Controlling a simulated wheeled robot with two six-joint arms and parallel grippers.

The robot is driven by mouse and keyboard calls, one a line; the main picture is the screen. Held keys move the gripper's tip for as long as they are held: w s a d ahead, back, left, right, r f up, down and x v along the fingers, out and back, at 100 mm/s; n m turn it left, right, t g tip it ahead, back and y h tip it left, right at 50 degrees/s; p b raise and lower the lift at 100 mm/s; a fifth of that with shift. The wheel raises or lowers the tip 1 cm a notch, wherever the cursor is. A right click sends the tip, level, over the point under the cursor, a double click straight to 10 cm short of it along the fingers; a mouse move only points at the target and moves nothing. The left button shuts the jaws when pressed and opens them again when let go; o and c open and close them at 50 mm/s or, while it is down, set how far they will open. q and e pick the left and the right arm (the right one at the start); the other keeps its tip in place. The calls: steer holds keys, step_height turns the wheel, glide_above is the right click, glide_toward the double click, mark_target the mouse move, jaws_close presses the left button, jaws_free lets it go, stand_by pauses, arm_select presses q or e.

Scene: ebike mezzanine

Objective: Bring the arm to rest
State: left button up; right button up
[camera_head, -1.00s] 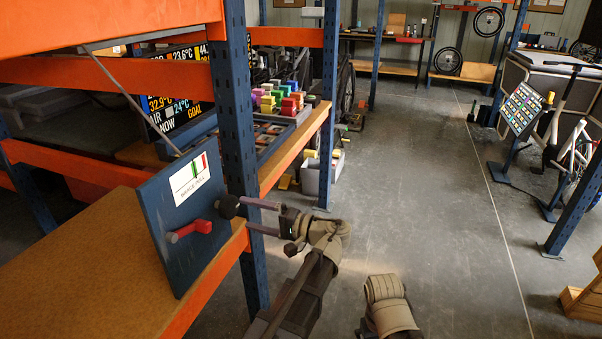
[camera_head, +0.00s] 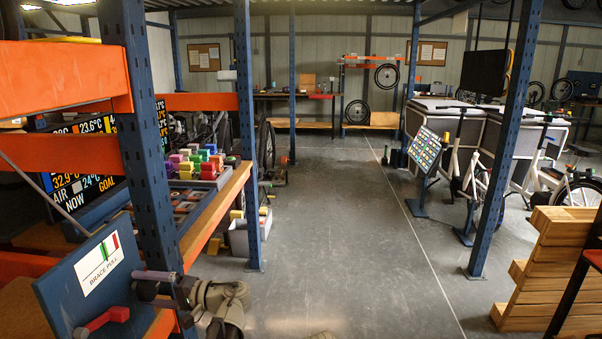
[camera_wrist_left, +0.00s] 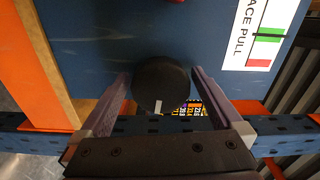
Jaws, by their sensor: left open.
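My left gripper (camera_head: 153,290) is beside a dark blue panel labelled BRACE PULL (camera_head: 75,290) at the lower left of the head view. In the left wrist view the gripper (camera_wrist_left: 160,82) is open. Its two fingers stand on either side of a round black knob (camera_wrist_left: 160,86) on the panel, with a visible gap at least on the left. A red handle (camera_head: 104,321) sticks out from the panel to the left of the gripper. My right gripper is not in view.
An orange and blue rack (camera_head: 150,190) stands close around the left arm. Its shelf holds coloured blocks (camera_head: 192,165). Open grey floor (camera_head: 340,230) lies in the middle. A wooden crate stack (camera_head: 550,265) and a blue post (camera_head: 505,140) stand to the right.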

arm_select(q)
steer(key=d, duration=0.8)
steer(key=a, duration=0.8)
steer(key=m, duration=0.4)
steer(key=shift+r, duration=0.1)
steer(key=m, duration=0.6)
steer(key=shift+r, duration=0.1)
steer(key=shift+w+d+m, duration=0.1)
steer(key=shift+d+m, duration=0.25)
steer(key=shift+m, duration=0.05)
steer(key=shift+s+d, duration=0.15)
steer(key=shift+d, duration=1.35)
steer(key=shift+s+d, duration=0.15)
steer(key=shift+d, duration=1.35)
